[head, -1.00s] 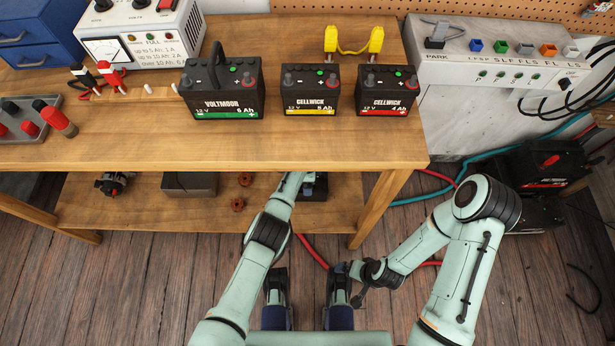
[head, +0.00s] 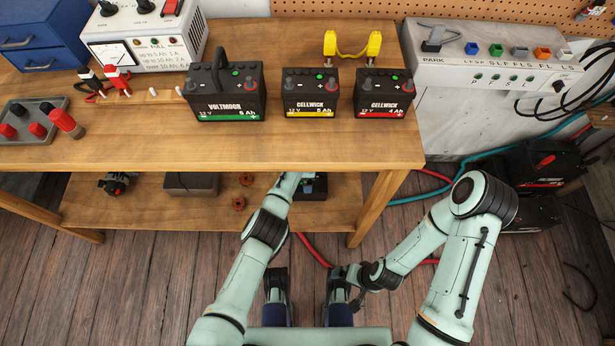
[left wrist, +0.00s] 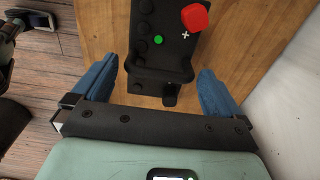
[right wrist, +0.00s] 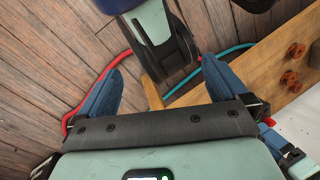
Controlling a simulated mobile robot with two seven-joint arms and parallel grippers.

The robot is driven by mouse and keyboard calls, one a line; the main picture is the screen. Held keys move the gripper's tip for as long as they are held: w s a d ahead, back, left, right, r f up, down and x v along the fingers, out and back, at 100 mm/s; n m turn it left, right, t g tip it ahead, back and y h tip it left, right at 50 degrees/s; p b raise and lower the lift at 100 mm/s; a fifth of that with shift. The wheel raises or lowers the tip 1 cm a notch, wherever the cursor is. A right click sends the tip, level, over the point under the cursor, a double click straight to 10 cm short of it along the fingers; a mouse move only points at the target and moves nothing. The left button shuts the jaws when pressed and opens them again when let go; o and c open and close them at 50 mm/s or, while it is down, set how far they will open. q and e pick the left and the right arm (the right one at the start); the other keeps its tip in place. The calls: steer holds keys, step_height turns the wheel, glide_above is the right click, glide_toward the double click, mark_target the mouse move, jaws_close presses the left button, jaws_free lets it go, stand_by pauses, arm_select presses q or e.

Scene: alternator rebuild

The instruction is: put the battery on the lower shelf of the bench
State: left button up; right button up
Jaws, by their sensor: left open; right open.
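A black battery (left wrist: 165,45) with a red terminal cap and a green dot stands on the wooden lower shelf (head: 140,208) of the bench. In the head view part of it (head: 314,189) shows under the bench top's front edge, beside my left arm. My left gripper (left wrist: 158,85) is open, its blue fingers on either side of the battery's near end with gaps visible; the battery is not gripped. The bench top hides this gripper in the head view. My right gripper (right wrist: 158,82) is open and empty above the floor in front of the bench.
Three more batteries, a Voltmoor (head: 228,92) and two Gellwicks (head: 310,93) (head: 384,93), stand on the bench top (head: 300,150). The lower shelf also holds a dark box (head: 190,184) and small orange-brown parts (head: 239,203). A red hose (head: 313,251) lies on the floor.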

arm_select(q)
step_height(320, 180, up, 4)
steer(key=shift+r+p, duration=0.1)
steer(key=shift+p, duration=0.7)
steer(key=shift+r, duration=0.25)
arm_select(e)
steer(key=s+r, duration=0.2)
steer(key=shift+s+a+r+g, duration=0.1)
steer(key=shift+a+r+g, duration=0.2)
steer(key=shift+a+g, duration=0.1)
arm_select(q)
steer(key=shift+w, duration=0.1)
